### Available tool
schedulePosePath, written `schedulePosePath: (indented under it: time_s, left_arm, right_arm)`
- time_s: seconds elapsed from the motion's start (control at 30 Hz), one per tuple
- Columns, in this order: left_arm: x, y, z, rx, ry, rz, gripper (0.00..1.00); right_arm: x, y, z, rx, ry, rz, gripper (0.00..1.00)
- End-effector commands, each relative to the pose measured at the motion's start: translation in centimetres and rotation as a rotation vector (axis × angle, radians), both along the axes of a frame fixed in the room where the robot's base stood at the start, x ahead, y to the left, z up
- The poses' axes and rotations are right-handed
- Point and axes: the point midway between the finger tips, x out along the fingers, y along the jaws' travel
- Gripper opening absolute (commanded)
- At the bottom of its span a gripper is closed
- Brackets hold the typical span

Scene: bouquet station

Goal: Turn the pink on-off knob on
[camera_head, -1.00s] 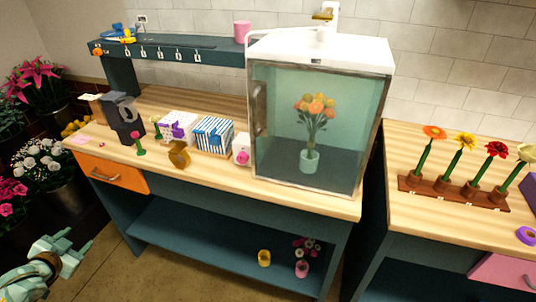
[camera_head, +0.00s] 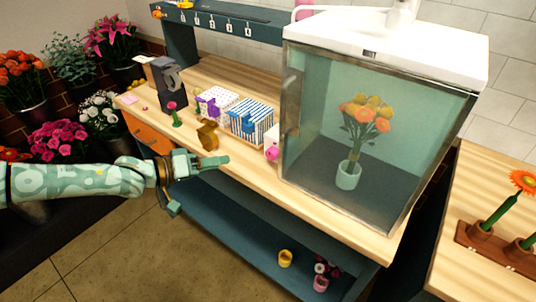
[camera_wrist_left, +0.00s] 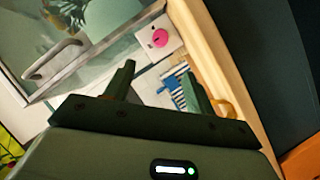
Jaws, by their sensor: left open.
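The pink knob (camera_head: 272,153) is on a small white box at the table's front edge, just left of the glass cabinet. In the left wrist view the round pink knob (camera_wrist_left: 160,38) shows on the white box face, beyond my fingertips. My left gripper (camera_head: 198,184) is open and empty, in front of the table edge and left of the knob, apart from it. In the left wrist view its two fingers (camera_wrist_left: 158,75) are spread. The knob's on-off setting is too small to read. My right gripper is not in view.
The glass cabinet (camera_head: 300,105) holds a bouquet in a vase. The lower shelf (camera_head: 235,230) holds small pots.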

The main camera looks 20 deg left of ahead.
Motion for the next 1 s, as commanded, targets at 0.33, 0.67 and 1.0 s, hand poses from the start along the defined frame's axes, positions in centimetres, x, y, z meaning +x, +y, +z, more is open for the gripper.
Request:
schedulePosePath:
  time_s: [0.33, 0.67, 1.0]
  left_arm:
    - [6.1, -5.6, -2.8, 0.002, 0.0, -0.004, 0.55]
    - [10.1, -9.2, -4.1, 0.004, -0.001, -0.002, 0.55]
    - [10.6, -9.6, -4.0, 0.006, -0.003, 0.0, 0.55]
  right_arm:
    - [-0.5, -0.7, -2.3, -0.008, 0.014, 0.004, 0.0]
    - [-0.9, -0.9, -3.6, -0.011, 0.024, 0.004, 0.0]
    - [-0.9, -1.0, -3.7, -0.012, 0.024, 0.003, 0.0]
